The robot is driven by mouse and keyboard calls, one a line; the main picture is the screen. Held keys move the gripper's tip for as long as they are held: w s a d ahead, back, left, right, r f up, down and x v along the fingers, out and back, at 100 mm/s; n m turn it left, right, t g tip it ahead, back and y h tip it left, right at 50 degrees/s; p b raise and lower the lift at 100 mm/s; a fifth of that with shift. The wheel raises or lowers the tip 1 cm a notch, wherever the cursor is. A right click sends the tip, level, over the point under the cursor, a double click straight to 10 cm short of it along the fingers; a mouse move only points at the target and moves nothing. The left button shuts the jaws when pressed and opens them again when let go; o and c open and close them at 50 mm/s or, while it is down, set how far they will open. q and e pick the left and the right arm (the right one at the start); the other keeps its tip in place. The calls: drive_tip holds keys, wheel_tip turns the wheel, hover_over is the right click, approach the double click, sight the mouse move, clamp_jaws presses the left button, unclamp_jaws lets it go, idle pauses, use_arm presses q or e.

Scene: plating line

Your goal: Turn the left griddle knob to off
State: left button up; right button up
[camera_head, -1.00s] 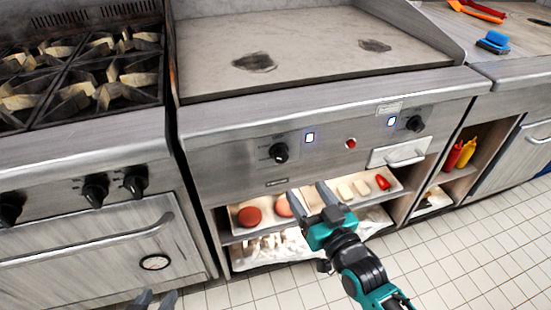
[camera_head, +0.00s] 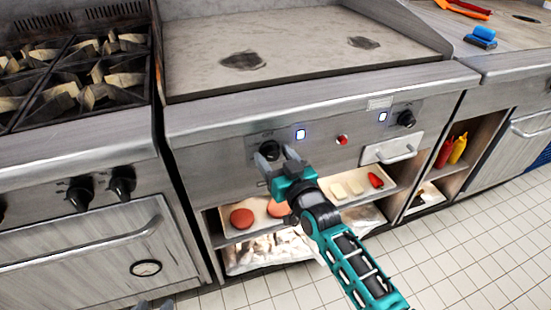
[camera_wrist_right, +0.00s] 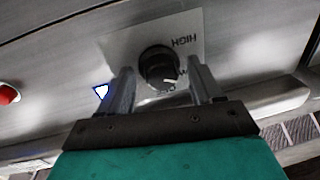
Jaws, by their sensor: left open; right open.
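The left griddle knob (camera_head: 270,149) is a black dial on the steel griddle front. The right wrist view shows the knob (camera_wrist_right: 158,64) on a light plate with upside-down lettering; HIGH is readable, other lettering is partly hidden. A white mark on the knob points down and slightly right in that view. My right gripper (camera_head: 278,159) is open at the knob, its fingers (camera_wrist_right: 163,85) on either side with visible gaps; I cannot tell how deep they reach. My left gripper (camera_head: 153,304) barely shows at the bottom edge, away from the griddle, open.
A lit indicator (camera_head: 300,134) and red button (camera_head: 342,140) sit right of the knob. The right griddle knob (camera_head: 406,118) is further right. A shelf below holds a tray (camera_head: 330,201) of patties and other food. A stove (camera_head: 70,160) stands left, its own knobs (camera_head: 80,193) in front.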

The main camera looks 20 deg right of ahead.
drive_tip(key=shift+c, duration=0.5)
drive_tip(key=c, duration=0.8)
drive_tip(key=shift+a, duration=0.1)
